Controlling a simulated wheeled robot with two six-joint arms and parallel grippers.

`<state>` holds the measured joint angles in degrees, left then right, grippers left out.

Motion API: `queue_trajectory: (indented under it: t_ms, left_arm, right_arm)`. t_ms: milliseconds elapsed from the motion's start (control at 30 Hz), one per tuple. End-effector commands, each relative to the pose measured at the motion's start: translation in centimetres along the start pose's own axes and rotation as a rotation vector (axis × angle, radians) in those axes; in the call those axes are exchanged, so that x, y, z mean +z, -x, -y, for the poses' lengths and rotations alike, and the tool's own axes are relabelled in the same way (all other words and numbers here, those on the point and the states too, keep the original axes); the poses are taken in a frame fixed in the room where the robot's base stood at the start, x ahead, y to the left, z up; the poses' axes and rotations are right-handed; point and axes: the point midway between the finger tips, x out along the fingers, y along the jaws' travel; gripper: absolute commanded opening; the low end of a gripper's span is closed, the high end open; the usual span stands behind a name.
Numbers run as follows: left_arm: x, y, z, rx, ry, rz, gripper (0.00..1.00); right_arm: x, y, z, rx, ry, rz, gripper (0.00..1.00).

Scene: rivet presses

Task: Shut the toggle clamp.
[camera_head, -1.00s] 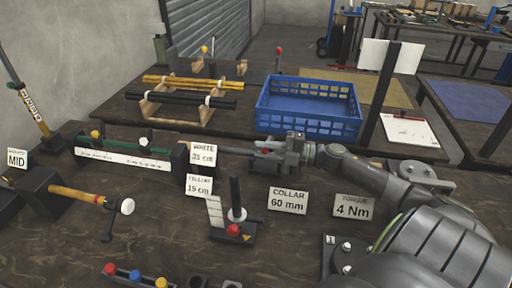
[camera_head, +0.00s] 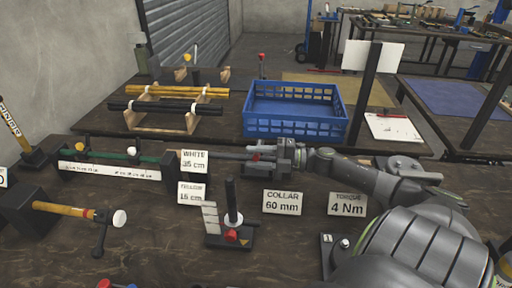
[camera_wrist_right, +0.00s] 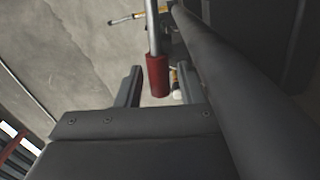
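In the right wrist view a red grip (camera_wrist_right: 157,76) on a bare metal rod (camera_wrist_right: 152,30) lies between the fingers of my right gripper (camera_wrist_right: 159,82). It looks like the toggle clamp's handle. Gaps show on both sides of the grip, so the fingers are open around it. In the head view my right gripper (camera_head: 268,155) points left behind the COLLAR card, with a bit of red (camera_head: 255,158) at its fingers. A grey rod (camera_head: 225,155) runs left from there. The clamp's base cannot be made out. My left gripper is out of view.
A blue crate (camera_head: 297,126) stands behind the gripper. In front are a gauge stand with a black post (camera_head: 231,195) and the COLLAR card (camera_head: 282,202). A WHITE card (camera_head: 194,162) stands left.

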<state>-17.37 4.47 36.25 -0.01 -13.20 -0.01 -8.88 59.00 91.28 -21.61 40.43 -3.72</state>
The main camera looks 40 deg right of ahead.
Motion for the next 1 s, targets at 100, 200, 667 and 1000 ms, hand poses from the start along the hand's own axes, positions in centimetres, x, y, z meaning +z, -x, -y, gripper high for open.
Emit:
queue_trajectory:
  t_ms: [100,200,667,1000]
  left_arm:
    - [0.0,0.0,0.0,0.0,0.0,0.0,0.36]
    - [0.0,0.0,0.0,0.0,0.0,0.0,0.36]
    - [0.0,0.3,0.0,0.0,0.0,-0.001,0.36]
    - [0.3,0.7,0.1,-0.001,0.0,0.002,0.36]
  right_arm:
    - [0.0,0.0,0.0,0.0,0.0,0.0,0.38]
    - [0.0,0.0,0.0,0.0,0.0,0.0,0.38]
    - [0.1,4.1,0.1,-0.006,-0.002,0.002,0.38]
    - [0.1,7.4,0.0,-0.002,0.0,0.001,0.38]
